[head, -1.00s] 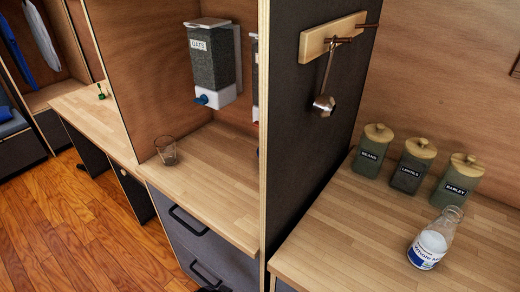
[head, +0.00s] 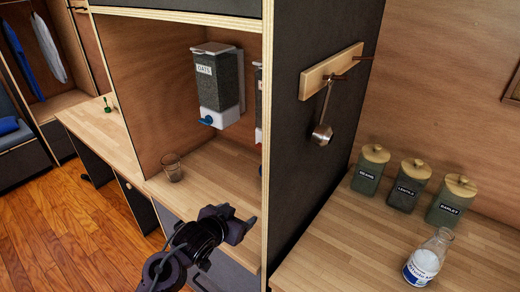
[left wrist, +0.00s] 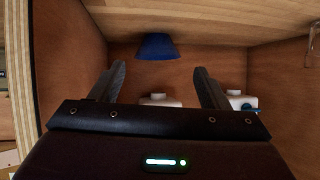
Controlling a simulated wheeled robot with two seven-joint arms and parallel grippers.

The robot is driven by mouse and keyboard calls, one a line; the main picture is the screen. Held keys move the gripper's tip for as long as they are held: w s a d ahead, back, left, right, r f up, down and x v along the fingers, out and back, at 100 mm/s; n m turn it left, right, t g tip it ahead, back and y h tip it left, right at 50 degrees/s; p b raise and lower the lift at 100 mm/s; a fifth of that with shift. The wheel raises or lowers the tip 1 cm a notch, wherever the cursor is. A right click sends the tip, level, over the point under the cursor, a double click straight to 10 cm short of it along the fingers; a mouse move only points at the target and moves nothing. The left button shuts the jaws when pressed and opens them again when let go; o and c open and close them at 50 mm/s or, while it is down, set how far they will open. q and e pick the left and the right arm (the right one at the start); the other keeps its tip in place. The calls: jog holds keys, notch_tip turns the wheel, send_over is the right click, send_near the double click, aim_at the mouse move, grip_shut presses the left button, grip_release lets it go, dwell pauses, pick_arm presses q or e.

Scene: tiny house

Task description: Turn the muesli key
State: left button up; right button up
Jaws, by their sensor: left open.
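A second dispenser (head: 258,100) shows only as a sliver behind the partition edge in the head view. Its label and key are hidden there, so I cannot confirm that it is the muesli one. In the left wrist view, which looks upside down, a white dispenser base (left wrist: 160,101) shows between my fingers, with its key not visible. The oats dispenser (head: 208,80) hangs left of it, with a blue key (head: 206,120). My left gripper (head: 240,216) is open and empty, in front of the counter and below the dispensers; its fingers (left wrist: 158,70) are apart. My right gripper is out of view.
A blue bowl (left wrist: 156,46) shows in the wrist view. The dark partition (head: 300,150) stands right of the gripper. Beyond it are several jars (head: 408,185), a milk bottle (head: 425,262) and a hanging ladle (head: 323,132).

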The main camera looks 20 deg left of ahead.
pick_arm(q)
jog(key=w+r+t+h+p, duration=0.1)
jog(key=w+r, duration=0.3)
jog(key=w, duration=0.4)
jog(key=w+d+r+m+t+h+p, duration=0.1)
jog(key=w+r+t+h, duration=0.2)
jog(key=w, duration=0.6)
notch_tip(320, 180, up, 3)
jog(key=shift+w+f+t+h, duration=0.2)
jog(key=shift+t+h, duration=0.1)
jog(key=shift+t, duration=0.4)
jog(key=c, duration=1)
jog(key=shift+f+m, duration=0.1)
jog(key=shift+m, duration=0.2)
